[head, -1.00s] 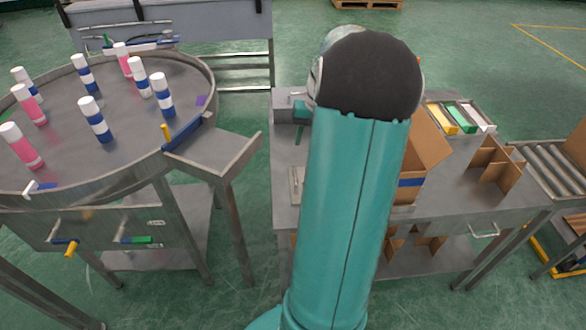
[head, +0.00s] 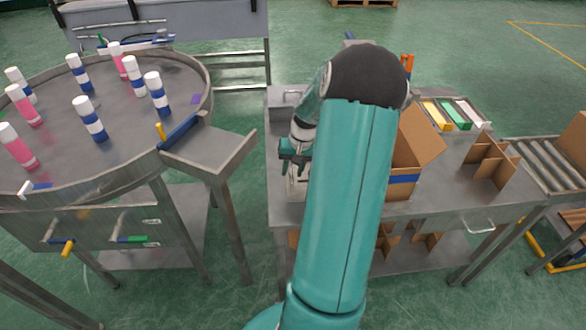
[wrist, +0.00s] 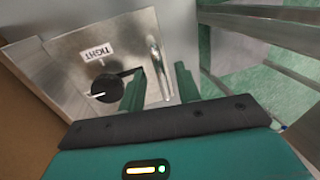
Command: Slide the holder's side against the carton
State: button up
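The brown cardboard carton (head: 402,191) stands open on the metal bench, with a flap raised and a blue band on its side, partly hidden by my arm. The likely holder is a small grey metal piece (head: 297,188) at the bench's left side, mostly hidden under my gripper (head: 293,155). In the wrist view a grey metal body (wrist: 65,55) has a TIGHT label and a black knob. My gripper's two green fingers (wrist: 160,80) are apart, with metal between them; contact is unclear. A brown surface, likely carton, fills the wrist view's left edge (wrist: 20,105).
A round metal table (head: 125,145) with several pink and blue-banded cans stands left. Cardboard dividers (head: 492,160) and a tray of coloured boxes (head: 455,112) lie on the bench's right. A roller conveyor (head: 548,158) adjoins. A floor gap separates table and bench.

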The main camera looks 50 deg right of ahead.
grip_shut()
jog(key=s+d, duration=0.1)
jog(key=s, duration=0.1)
jog(key=s+d, duration=0.1)
jog(key=d, duration=0.1)
jog(key=shift+s+d, duration=0.15)
jog(key=shift+s, duration=0.2)
grip_release()
jog(key=shift+r, duration=0.15)
notch_tip(320, 180, up, 13)
jog(key=s+d, duration=0.1)
jog(key=s, duration=0.1)
jog(key=shift+d+r, duration=0.15)
jog(key=shift+d, duration=0.2)
